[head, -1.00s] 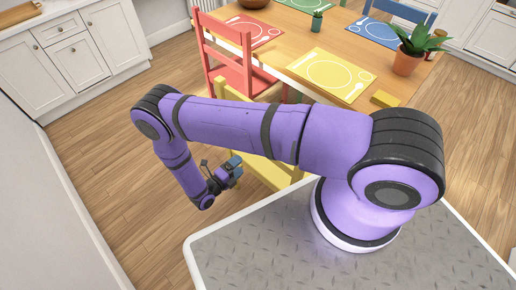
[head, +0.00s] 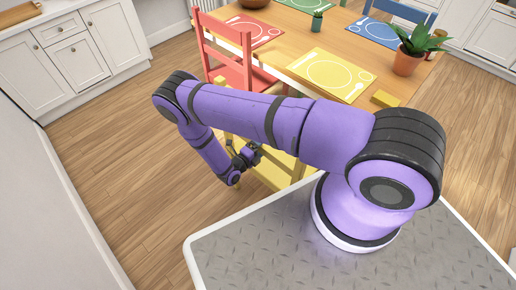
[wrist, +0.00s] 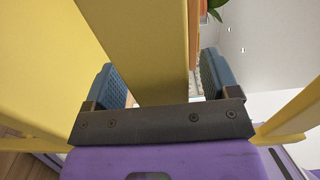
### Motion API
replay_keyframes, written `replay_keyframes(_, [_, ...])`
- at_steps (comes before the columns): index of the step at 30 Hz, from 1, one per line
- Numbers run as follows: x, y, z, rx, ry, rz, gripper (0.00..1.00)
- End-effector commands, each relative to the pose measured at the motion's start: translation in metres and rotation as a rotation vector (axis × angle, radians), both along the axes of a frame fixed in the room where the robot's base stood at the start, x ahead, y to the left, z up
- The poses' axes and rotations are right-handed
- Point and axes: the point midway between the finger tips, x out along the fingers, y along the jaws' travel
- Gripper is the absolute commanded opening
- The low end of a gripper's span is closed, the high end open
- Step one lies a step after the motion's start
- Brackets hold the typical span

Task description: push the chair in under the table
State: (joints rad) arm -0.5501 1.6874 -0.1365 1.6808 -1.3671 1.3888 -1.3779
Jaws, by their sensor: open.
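The yellow chair (head: 272,174) stands at the near side of the wooden table (head: 342,40), largely hidden behind my arm in the head view. My gripper (head: 252,154) is at the chair's left part. In the wrist view my gripper (wrist: 160,85) is open, with its two blue fingertips apart. A broad yellow bar of the chair (wrist: 140,45) runs between the fingers. I cannot tell whether either finger touches it. How far the seat reaches under the table is hidden.
A red chair (head: 222,45) stands at the table's left side, and a blue chair (head: 402,12) at the far side. A potted plant (head: 408,62) and placemats are on the table. The wooden floor (head: 105,150) at left is clear, bounded by white cabinets (head: 75,50).

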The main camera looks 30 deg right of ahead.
Motion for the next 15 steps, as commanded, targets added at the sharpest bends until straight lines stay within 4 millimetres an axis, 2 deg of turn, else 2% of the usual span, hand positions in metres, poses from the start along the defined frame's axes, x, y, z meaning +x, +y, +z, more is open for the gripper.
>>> replay_keyframes(2, [0.0000, 0.0001, 0.0000, 0.000, 0.000, 0.000, 0.81])
replay_keyframes(5, [0.0000, 0.0002, 0.0000, 0.000, 0.000, 0.000, 0.60])
replay_keyframes(12, [0.0001, 0.0003, 0.0003, -0.001, 0.000, 0.000, 0.05])
replay_keyframes(13, [0.0002, 0.0004, 0.0003, -0.001, 0.000, 0.000, 0.00])
replay_keyframes(15, [0.0002, 0.0005, 0.0004, -0.001, 0.000, 0.000, 0.00])
